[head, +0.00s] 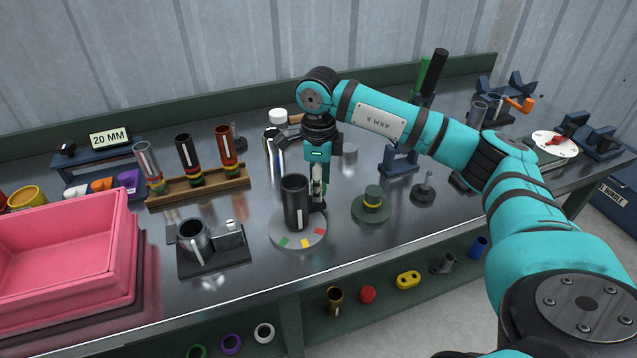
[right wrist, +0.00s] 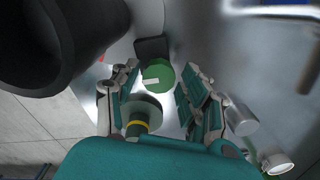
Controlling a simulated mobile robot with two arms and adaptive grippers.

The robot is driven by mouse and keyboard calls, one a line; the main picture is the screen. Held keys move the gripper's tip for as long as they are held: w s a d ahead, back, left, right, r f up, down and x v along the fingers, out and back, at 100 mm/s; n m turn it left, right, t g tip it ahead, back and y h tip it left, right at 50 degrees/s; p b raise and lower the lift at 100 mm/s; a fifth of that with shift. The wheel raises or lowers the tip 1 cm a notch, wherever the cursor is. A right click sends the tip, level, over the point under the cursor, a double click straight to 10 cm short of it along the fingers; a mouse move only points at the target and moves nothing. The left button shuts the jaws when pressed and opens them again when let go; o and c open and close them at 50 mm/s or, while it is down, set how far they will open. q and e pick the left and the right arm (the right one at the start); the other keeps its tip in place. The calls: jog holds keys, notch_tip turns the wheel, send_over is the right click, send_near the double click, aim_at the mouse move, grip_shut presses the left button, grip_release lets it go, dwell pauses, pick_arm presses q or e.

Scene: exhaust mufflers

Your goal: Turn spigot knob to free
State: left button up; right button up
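A dark upright cylinder (head: 295,205) with a white stripe stands on a round grey disc (head: 283,222) with green, yellow and red marks. Its open end fills the top left of the right wrist view (right wrist: 60,40). My right gripper (head: 319,198) points down just behind and right of the cylinder. In the right wrist view its two fingers are apart. A round green knob with a white mark (right wrist: 158,78) shows between them, next to a small black block (right wrist: 151,48). I cannot tell if a finger touches the knob. The knob is hidden in the head view. My left gripper is out of view.
A black fixture with a metal cup (head: 196,238) is at left, near pink bins (head: 65,245). A wooden rack (head: 200,190) holds three tubes. Bare bench lies before the disc.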

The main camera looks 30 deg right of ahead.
jog(key=shift+o, duration=0.7)
notch_tip(320, 180, up, 12)
